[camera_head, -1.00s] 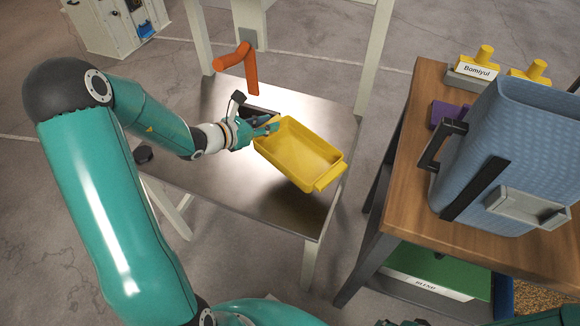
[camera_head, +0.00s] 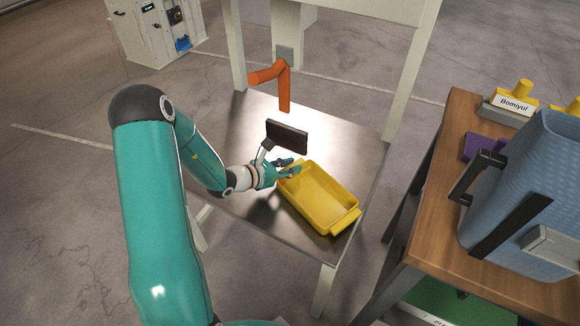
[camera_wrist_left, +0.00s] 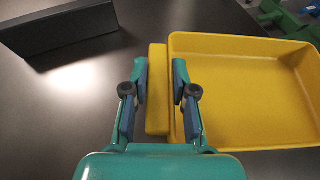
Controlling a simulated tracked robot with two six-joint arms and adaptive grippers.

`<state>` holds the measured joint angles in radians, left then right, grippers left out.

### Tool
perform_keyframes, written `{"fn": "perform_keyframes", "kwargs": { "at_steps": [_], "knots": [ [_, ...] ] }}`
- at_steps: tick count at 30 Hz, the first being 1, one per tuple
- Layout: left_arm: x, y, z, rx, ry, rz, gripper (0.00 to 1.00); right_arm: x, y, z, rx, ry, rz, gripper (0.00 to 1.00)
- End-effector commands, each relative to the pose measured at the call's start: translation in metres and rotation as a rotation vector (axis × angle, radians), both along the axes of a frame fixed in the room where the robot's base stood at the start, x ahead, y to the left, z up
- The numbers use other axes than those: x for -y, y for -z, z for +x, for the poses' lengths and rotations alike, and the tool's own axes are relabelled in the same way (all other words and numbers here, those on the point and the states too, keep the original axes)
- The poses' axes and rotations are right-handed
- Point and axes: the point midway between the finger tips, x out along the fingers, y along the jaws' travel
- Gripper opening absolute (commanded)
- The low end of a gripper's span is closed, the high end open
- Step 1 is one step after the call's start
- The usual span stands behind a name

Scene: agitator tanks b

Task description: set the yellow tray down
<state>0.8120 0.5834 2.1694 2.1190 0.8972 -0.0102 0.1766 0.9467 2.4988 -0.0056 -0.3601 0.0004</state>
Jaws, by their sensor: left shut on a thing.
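The yellow tray (camera_head: 318,201) is a shallow rectangular tub with end handles, over the right part of the metal table (camera_head: 243,128). It looks level and very close to the tabletop; I cannot tell if its whole base touches. In the left wrist view, the gripper (camera_wrist_left: 159,80) has one finger on each side of the yellow end handle, with the tray (camera_wrist_left: 245,90) extending right. My right gripper is not in view.
A black panel (camera_head: 287,137) stands on the table just behind the gripper. An orange angled handle (camera_head: 284,90) projects at the table's back. A wooden table (camera_head: 440,190) at right holds a blue ribbed container (camera_head: 525,200). The metal table's left part is clear.

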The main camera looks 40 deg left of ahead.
Motion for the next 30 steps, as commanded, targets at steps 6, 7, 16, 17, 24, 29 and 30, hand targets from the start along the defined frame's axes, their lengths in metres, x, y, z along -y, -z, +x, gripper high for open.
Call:
{"fn": "perform_keyframes", "kwargs": {
  "at_steps": [6, 7, 16, 17, 24, 29, 30],
  "knots": [
    [0.0, 0.002, 0.0, -0.001, 0.0, -0.001, 0.41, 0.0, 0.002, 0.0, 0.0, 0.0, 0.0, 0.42],
    [0.0, 0.002, 0.0, -0.001, 0.0, -0.001, 0.46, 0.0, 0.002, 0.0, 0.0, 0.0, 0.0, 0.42],
    [0.0, 0.002, -0.001, -0.001, 0.0, -0.001, 0.51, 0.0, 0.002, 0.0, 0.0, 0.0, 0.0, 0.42],
    [0.0, 0.001, 0.0, -0.001, 0.0, -0.001, 0.51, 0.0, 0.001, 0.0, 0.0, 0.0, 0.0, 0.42],
    [-0.004, -0.007, -0.016, -0.002, -0.004, 0.0, 0.51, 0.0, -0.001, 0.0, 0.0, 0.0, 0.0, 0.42],
    [-0.009, -0.019, -0.044, -0.002, -0.006, 0.0, 0.51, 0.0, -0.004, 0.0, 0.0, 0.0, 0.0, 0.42],
    [-0.011, -0.023, -0.052, -0.002, -0.006, 0.001, 0.51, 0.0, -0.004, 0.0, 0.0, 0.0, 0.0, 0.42]
  ]
}}
